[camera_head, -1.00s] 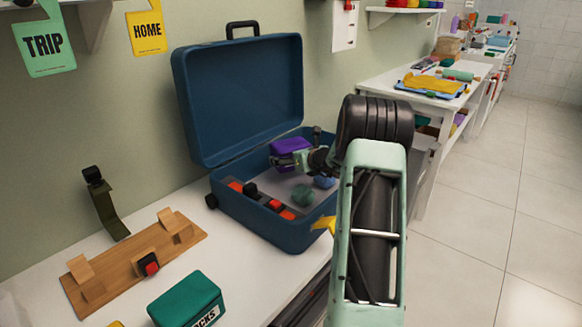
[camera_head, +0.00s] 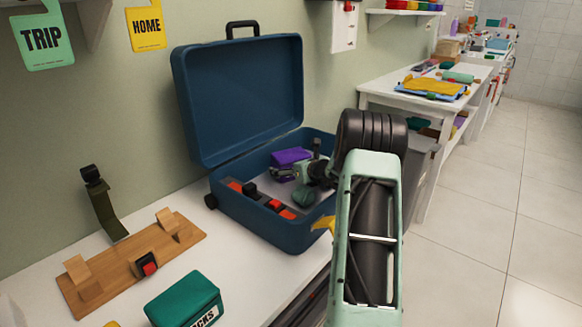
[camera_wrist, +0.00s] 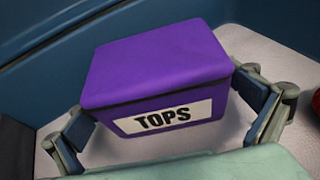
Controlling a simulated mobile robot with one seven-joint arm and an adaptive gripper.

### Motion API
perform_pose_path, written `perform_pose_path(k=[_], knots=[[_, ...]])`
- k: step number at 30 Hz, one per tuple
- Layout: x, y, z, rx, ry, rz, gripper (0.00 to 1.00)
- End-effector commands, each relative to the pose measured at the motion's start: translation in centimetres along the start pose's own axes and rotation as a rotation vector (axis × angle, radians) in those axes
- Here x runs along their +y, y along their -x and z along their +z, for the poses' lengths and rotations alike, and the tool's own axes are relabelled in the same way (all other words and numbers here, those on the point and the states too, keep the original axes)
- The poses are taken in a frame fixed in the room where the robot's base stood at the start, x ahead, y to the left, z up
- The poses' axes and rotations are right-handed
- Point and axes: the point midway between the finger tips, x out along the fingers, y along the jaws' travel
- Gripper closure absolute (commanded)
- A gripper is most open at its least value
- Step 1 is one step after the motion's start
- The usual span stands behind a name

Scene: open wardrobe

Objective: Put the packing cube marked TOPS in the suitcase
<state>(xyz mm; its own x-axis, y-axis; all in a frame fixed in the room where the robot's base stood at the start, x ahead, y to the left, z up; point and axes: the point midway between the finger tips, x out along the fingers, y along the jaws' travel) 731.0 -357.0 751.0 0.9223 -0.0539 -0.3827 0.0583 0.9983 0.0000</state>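The purple packing cube marked TOPS (camera_head: 291,156) is inside the open blue suitcase (camera_head: 262,220), near its back wall. In the wrist view the cube (camera_wrist: 160,65) appears to sit on the pale suitcase floor, its white label facing my gripper. My gripper (camera_wrist: 165,112) is open, with one finger beside each side of the cube's near end. The fingers look slightly apart from the cube. In the head view my gripper (camera_head: 297,173) is low in the suitcase, and my wrist hides its right part.
The raised lid (camera_head: 245,100) stands behind. A green cube (camera_head: 187,300) and a wooden board (camera_head: 120,265) are on the table to the left.

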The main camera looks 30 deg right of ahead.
Motion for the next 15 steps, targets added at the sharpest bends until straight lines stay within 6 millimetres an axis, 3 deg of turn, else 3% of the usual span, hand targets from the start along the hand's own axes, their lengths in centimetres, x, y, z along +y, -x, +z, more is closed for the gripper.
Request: perform_pose_path(k=[9,15], knots=[[0.0,0.3,0.7,0.0,0.0,0.0,0.0],[-0.1,3.4,0.5,0.0,0.0,-0.002,0.0]])
